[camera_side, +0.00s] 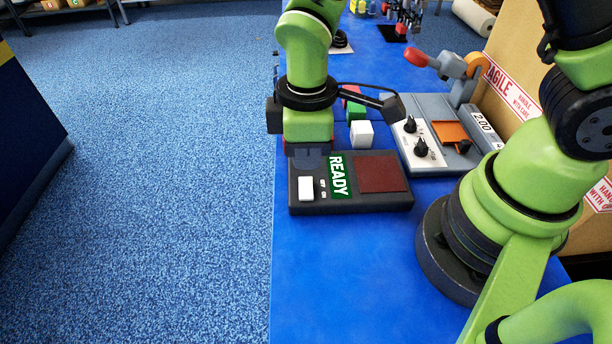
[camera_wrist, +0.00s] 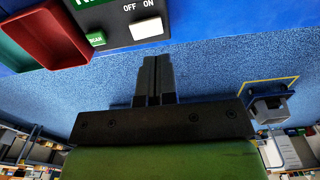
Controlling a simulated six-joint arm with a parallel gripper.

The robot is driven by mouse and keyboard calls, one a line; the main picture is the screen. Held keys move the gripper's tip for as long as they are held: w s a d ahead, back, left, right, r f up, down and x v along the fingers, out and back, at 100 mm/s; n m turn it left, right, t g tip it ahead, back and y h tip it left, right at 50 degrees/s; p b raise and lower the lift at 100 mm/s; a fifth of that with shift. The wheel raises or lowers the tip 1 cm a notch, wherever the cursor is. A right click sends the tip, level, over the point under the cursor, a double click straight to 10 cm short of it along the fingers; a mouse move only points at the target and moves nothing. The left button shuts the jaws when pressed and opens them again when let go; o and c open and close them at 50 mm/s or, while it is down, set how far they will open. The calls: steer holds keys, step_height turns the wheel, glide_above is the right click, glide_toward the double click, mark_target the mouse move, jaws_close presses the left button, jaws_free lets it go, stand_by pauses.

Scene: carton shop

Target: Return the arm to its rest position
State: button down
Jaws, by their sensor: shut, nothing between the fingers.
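My gripper (camera_side: 308,163) is low over the back left part of a dark control box (camera_side: 351,203), near its white switch; I cannot tell from the side view whether it touches. The box has a green READY display (camera_side: 339,177), a white switch (camera_side: 305,188) and a dark red panel (camera_side: 380,174). In the wrist view my gripper (camera_wrist: 158,58) has its two grey fingers together with nothing between them. The white OFF/ON switch (camera_wrist: 146,28) shows just beyond the fingertips, with a small green label beside it.
A white cube (camera_side: 361,134), a green block (camera_side: 356,112) and a red block stand behind the box. A grey machine with knobs (camera_side: 421,149) and a red-tipped lever (camera_side: 416,58) is to the right, before a carton (camera_side: 524,62). The blue tabletop in front (camera_side: 345,270) is clear.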

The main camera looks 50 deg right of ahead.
steer(key=s+d+r+m+t+y, duration=0.1)
steer(key=d+r+m+t, duration=0.15)
steer(key=r, duration=0.35)
steer(key=d+r+m+t, duration=0.1)
steer(key=d+r+m, duration=0.15)
steer(key=r, duration=0.35)
steer(key=s+d+r+m+t+y, duration=0.1)
steer(key=s+d+r+m+t, duration=0.2)
steer(key=s+r+m, duration=0.5)
steer(key=shift+s+r+t, duration=0.25)
steer(key=shift+s+t, duration=0.1)
steer(key=shift+s, duration=0.35)
